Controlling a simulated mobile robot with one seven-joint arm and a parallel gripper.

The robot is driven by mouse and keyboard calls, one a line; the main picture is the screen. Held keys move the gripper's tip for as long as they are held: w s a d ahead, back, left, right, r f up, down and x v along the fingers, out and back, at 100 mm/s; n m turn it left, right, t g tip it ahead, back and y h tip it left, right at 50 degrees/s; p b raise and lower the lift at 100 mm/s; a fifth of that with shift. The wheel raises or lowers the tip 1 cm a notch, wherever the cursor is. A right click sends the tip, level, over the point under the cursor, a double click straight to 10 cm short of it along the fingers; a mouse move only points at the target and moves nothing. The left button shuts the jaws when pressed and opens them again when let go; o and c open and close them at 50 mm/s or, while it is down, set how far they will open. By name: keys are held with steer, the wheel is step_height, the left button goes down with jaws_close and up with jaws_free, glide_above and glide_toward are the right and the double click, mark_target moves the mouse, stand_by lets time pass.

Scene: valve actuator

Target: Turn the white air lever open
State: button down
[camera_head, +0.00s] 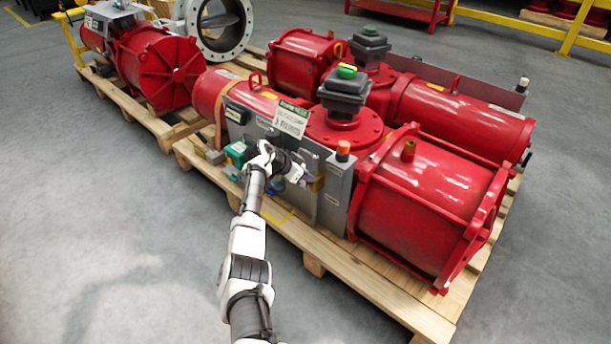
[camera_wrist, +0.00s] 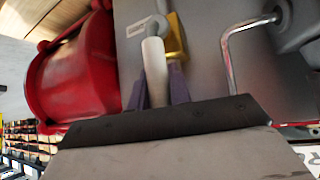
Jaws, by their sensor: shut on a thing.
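The white air lever (camera_wrist: 154,60) shows in the wrist view as a pale rounded handle rising from between my fingers towards a grey pivot end. A brass valve body (camera_wrist: 176,38) sits beside that end. My gripper (camera_wrist: 159,88) has its two purple fingers on either side of the handle and is shut on it. In the head view my gripper (camera_head: 301,180) is at the grey panel of the red actuator, just left of the brass part (camera_head: 316,184). The lever cannot be made out clearly there.
A bent metal tube (camera_wrist: 232,50) runs close to the right of the valve in the wrist view. The red cylinder (camera_head: 425,200) stands to the right of the panel. The wooden pallet (camera_head: 365,283) extends below.

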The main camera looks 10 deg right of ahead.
steer(key=shift+w+r, duration=0.1)
steer(key=c, duration=1.3)
jaws_free()
steer(key=shift+a, duration=0.1)
steer(key=p+v, duration=0.2)
steer(key=v, duration=1.1)
steer(key=shift+a, duration=0.25)
steer(key=shift+r, duration=0.1)
